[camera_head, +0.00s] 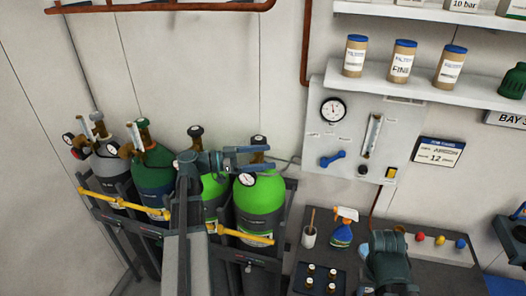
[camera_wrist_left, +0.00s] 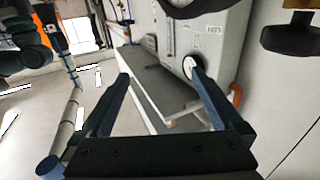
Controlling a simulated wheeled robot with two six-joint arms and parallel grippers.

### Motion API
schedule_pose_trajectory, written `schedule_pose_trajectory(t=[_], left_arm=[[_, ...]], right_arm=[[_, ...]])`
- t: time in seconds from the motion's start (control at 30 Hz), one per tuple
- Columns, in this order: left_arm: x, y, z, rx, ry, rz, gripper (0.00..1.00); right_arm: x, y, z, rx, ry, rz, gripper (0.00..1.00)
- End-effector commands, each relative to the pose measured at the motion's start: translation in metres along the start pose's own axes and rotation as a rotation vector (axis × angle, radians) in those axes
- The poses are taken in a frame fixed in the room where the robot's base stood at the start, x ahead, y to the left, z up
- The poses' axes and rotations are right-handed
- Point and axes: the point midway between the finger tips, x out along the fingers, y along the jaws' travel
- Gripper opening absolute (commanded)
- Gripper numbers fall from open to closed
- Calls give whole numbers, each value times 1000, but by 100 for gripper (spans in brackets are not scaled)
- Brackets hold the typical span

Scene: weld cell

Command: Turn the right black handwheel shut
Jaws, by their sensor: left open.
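Two bright green cylinders stand in the rack, each with a black handwheel on top. The right black handwheel (camera_head: 258,140) tops the right bright green cylinder (camera_head: 259,200); the left handwheel (camera_head: 195,131) is on its neighbour. My left gripper (camera_head: 268,158) is open and empty beside the right handwheel, its fingers pointing right. In the left wrist view the open fingers (camera_wrist_left: 157,71) have nothing between them. A black handwheel (camera_wrist_left: 292,40) on a brass stem shows there at upper right, outside the fingers and apart from them.
A dark green cylinder (camera_head: 152,175) and a grey one with gauges stand left in the rack. A yellow bar (camera_head: 248,238) crosses the cylinders. A wall panel (camera_head: 330,150) with gauge and blue lever is to the right, above a bench with a spray bottle (camera_head: 342,232).

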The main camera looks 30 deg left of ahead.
Motion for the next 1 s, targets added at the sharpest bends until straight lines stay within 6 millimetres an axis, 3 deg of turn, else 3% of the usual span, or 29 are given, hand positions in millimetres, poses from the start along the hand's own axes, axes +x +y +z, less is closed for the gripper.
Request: schedule_pose_trajectory(t=[0.03, 0.3, 0.5, 0.73, 1.0], left_arm=[[-9, -1, 13, 2, 1, -106, 100], [-71, -40, 35, 10, 4, -594, 100], [-95, -50, 39, 12, 4, -728, 100], [-90, -58, 38, 12, 4, -731, 100], [-52, -93, 38, 12, 4, -727, 100]], right_arm=[[13, -1, -1, -1, 0, 0, 50], [36, -3, -2, -6, 0, 1, 50], [39, -4, -2, -8, 0, 2, 50], [38, -3, -2, -8, 0, 2, 50], [38, -3, -2, -8, 0, 2, 50]])
